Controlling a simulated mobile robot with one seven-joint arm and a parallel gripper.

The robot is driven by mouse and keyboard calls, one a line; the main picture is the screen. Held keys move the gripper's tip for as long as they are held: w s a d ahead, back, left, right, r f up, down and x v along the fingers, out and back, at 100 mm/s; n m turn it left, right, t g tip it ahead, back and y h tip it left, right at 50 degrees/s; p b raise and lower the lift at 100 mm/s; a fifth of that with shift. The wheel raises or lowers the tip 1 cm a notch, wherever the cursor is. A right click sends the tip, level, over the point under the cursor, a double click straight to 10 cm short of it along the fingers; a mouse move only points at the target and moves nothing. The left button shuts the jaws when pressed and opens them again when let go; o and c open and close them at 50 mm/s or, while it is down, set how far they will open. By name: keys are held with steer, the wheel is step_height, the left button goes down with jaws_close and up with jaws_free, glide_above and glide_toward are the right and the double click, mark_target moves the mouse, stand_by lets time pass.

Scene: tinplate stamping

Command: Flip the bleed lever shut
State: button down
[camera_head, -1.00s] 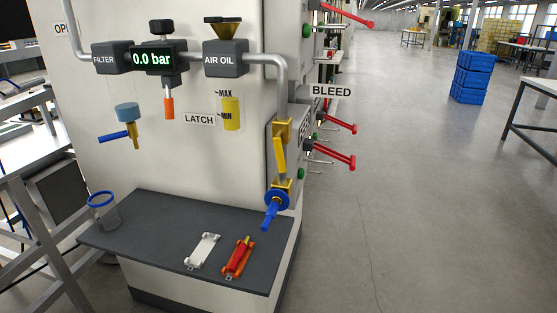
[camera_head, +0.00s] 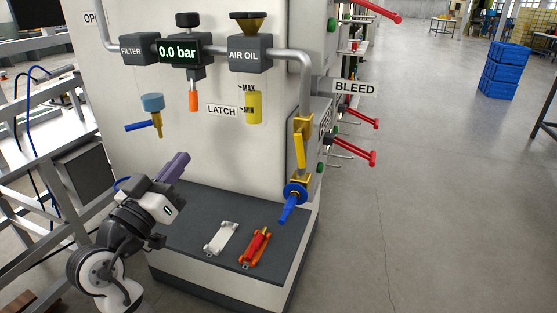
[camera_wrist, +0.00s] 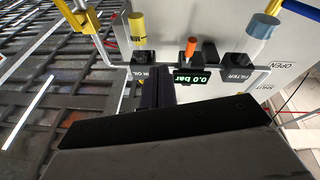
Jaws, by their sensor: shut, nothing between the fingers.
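The yellow bleed lever (camera_head: 299,152) is on a brass valve in the pipe at the cabinet's right edge, left of the BLEED sign (camera_head: 354,88). It lies nearly upright, along the pipe. In the wrist view a yellow lever (camera_wrist: 76,18) shows at the top left, cut by the frame edge. My gripper (camera_head: 182,157) is at the lower left, in front of the cabinet, well left of the lever and touching nothing. It is shut and empty. The wrist view shows its dark fingers (camera_wrist: 157,88) close up, with the panel seen upside down behind them.
A blue-handled valve (camera_head: 290,205) sits below the lever. The gauge (camera_head: 181,52) reads 0.0 bar. A white bracket (camera_head: 221,238) and a red-and-orange piece (camera_head: 256,246) lie on the dark shelf (camera_head: 190,222). Red handles (camera_head: 360,152) stick out at right; open floor lies beyond.

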mark_target(298, 158)
steer(key=s+d+f+m+g+h, duration=0.2)
steer(key=d+f+m+g+h, duration=0.2)
steer(key=d+m+g+h, duration=0.2)
steer(key=d+g+h, duration=0.1)
steer(key=d+g, duration=0.1)
steer(key=shift+s+d+f+m, duration=0.2)
steer(key=shift+d+f+m, duration=0.1)
steer(key=shift+d+f, duration=0.1)
steer(key=shift+r, duration=0.1)
steer(key=p+x, duration=0.4)
steer(key=x, duration=0.9)
steer(key=shift+r+p, duration=0.2)
steer(key=shift+p, duration=0.1)
steer(key=shift+w+d, duration=0.3)
steer(key=shift+d, duration=0.15)
steer(key=shift+w+f, duration=0.1)
